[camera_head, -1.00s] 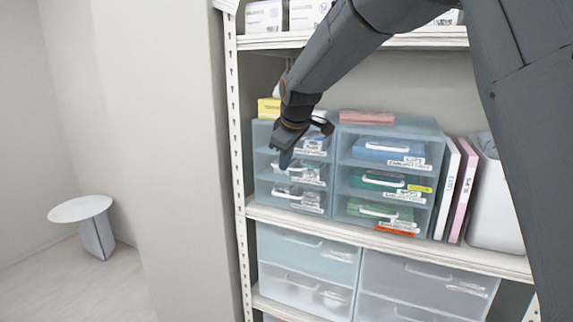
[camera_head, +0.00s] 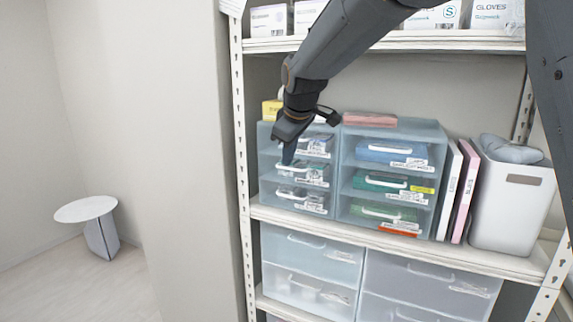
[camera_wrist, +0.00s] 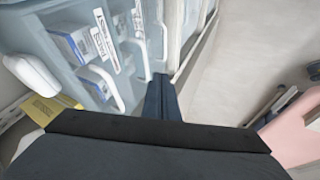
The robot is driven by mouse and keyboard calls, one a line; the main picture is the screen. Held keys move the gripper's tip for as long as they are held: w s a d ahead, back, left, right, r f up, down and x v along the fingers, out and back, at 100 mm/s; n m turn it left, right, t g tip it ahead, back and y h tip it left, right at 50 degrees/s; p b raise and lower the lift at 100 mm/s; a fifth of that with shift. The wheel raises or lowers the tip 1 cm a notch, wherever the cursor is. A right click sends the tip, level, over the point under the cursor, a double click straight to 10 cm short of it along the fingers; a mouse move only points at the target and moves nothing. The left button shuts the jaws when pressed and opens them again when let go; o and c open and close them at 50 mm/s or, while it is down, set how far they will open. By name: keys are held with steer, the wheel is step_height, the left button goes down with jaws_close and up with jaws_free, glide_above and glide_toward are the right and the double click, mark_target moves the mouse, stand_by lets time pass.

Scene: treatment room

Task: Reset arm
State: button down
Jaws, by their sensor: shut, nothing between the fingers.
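My gripper (camera_head: 287,156) is in front of the left small drawer unit (camera_head: 265,170) on the middle shelf, near its middle drawer. In the wrist view my gripper (camera_wrist: 162,80) shows its dark fingers together, with nothing held. That view also shows white drawer handles (camera_wrist: 102,85) and labels close beside the fingers. Whether the fingertips touch the drawer front I cannot tell. My arm comes down from the upper right across the upper shelf.
A second drawer unit (camera_head: 345,180) stands to the right, then upright binders (camera_head: 464,190) and a white bin (camera_head: 510,205). Larger drawers (camera_head: 310,265) are below. Boxes (camera_head: 270,20) line the upper shelf. A round white table (camera_head: 86,208) stands at left, with clear floor around it.

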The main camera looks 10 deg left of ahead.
steer(key=a+b+v, duration=0.1)
steer(key=b+v, duration=0.1)
steer(key=v, duration=0.4)
steer(key=s+d+f+m+g+h, duration=0.1)
steer(key=s+d+f+m, duration=0.4)
steer(key=d+f, duration=0.45)
steer(key=s+d+f+m+g+h, duration=0.1)
steer(key=s+d+f+m+g, duration=0.1)
steer(key=s+d+f, duration=0.55)
steer(key=s+d+f+m+g, duration=0.2)
steer(key=s+d+f+m, duration=0.3)
steer(key=s+d+f, duration=0.4)
steer(key=s+f, duration=0.5)
steer(key=shift+s+d+f+m+b, duration=0.2)
steer(key=shift+s+f+m+b, duration=0.1)
steer(key=shift+s+f+m, duration=0.1)
